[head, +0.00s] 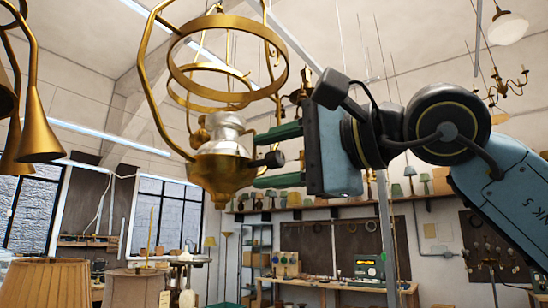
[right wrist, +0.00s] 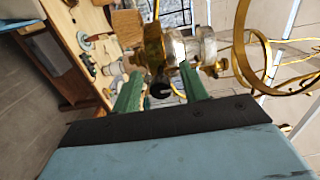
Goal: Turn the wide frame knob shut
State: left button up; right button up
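The brass lamp frame (head: 228,50) with its wide rings hangs at the upper left of centre in the head view. Its brass body (head: 222,172) carries a silver part (head: 228,130). A small dark knob (head: 270,160) sticks out from the body's right side. My right gripper (head: 258,160) comes in from the right, its green fingers above and below the knob, apart from each other. In the right wrist view the black knob (right wrist: 161,89) sits between the open fingers (right wrist: 160,76), with gaps at its sides. I cannot tell whether the fingers touch the body. My left gripper is not in view.
Brass cone shades (head: 36,138) hang at the far left. Fabric lampshades (head: 48,282) stand at the lower left. A workbench (head: 340,284) and a shelf of shades (head: 330,204) are at the back. The space just below the brass body looks clear.

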jog(key=b+v, duration=0.3)
jog(key=v, duration=1)
jog(key=shift+d, duration=0.15)
jog(key=shift+s, duration=0.1)
